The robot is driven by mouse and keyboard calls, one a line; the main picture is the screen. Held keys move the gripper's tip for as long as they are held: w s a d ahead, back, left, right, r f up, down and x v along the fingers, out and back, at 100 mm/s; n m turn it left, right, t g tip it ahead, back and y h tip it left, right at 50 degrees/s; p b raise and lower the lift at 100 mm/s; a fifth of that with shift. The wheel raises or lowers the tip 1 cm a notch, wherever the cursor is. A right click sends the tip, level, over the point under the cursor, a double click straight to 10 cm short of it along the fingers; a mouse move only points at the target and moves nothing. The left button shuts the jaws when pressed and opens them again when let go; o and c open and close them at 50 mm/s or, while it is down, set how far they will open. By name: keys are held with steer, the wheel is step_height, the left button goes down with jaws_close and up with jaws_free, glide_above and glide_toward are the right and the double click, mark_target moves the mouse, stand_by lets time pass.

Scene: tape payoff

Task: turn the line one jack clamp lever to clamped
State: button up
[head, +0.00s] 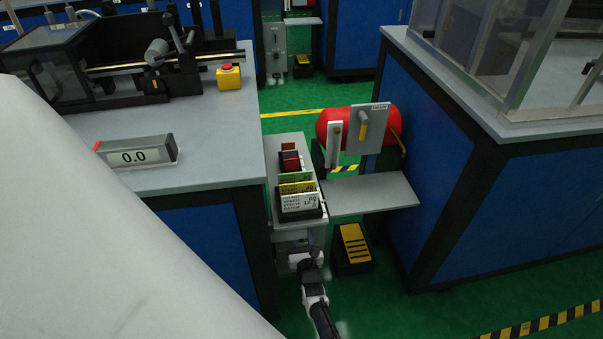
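A grey upright plate (374,145) stands in front of a red roll (329,124) on the near tape stand. A lever with a yellow handle (362,130) is mounted on the plate, and its handle hangs roughly straight down. A small label (380,107) sits at the plate's top; its text is too small to read surely. My gripper (303,260) appears low at the front of the grey stand, below and left of the lever and well apart from it. Its fingers are too small and dark to show whether they are open.
A grey shelf (372,194) juts out below the roll. A card holder (300,207) tops the grey stand. A black box with yellow bars (352,248) is on the green floor. Blue-sided benches flank a narrow aisle; the left bench carries a display (135,156).

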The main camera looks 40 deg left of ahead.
stand_by(0.3)
steer(key=shift+p+v, duration=0.65)
steer(key=shift+v, duration=0.2)
steer(key=p+v, duration=0.8)
steer(key=v, duration=0.4)
steer(key=shift+s, duration=0.1)
